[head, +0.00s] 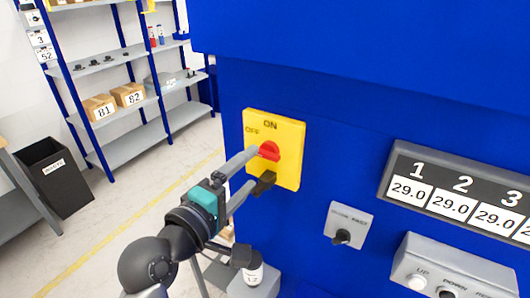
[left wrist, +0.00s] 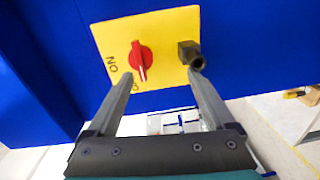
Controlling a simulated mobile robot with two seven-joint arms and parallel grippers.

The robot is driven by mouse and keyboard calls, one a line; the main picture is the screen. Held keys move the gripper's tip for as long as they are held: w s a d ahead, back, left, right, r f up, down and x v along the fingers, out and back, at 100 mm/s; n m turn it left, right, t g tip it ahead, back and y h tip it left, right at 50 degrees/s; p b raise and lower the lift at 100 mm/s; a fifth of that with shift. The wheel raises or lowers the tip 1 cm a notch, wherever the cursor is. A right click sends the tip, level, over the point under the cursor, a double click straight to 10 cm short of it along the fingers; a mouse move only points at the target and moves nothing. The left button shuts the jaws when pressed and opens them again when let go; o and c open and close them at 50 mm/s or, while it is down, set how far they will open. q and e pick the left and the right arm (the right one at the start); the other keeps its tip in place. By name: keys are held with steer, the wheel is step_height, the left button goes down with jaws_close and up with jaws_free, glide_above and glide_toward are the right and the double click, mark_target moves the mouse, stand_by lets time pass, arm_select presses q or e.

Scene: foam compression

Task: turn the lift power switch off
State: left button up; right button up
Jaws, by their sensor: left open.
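The lift power switch is a red knob (head: 269,150) on a yellow plate (head: 289,175) on the blue cabinet; ON is printed above it and OFF at its upper left. In the left wrist view the knob (left wrist: 141,57) has a white mark pointing down, toward a label mostly hidden by a finger. My left gripper (head: 260,166) is open in front of the plate, one fingertip at the knob's left edge, the other below it. In the left wrist view the knob appears between the fingers, nearer the left one; contact cannot be told. My right gripper is out of view.
A small grey selector switch (head: 347,226) sits lower right of the plate, with a numbered display (head: 455,200) and a grey button box (head: 450,268) further right. A shelf rack (head: 130,145) and black bin (head: 55,178) stand at the back left, with open floor before them.

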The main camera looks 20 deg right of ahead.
mark_target(265, 158)
arm_select(q)
steer(key=shift+s+d+r+n+h, duration=0.15)
steer(key=shift+s+d+r+h, duration=0.05)
steer(key=shift+d+r, duration=0.35)
steer(key=shift+s+d+r+n+h, duration=0.15)
steer(key=shift+s+d+r+h, duration=0.05)
steer(key=shift+d+r, duration=0.3)
steer(key=v, duration=0.7)
steer(key=shift+w+a+r, duration=0.1)
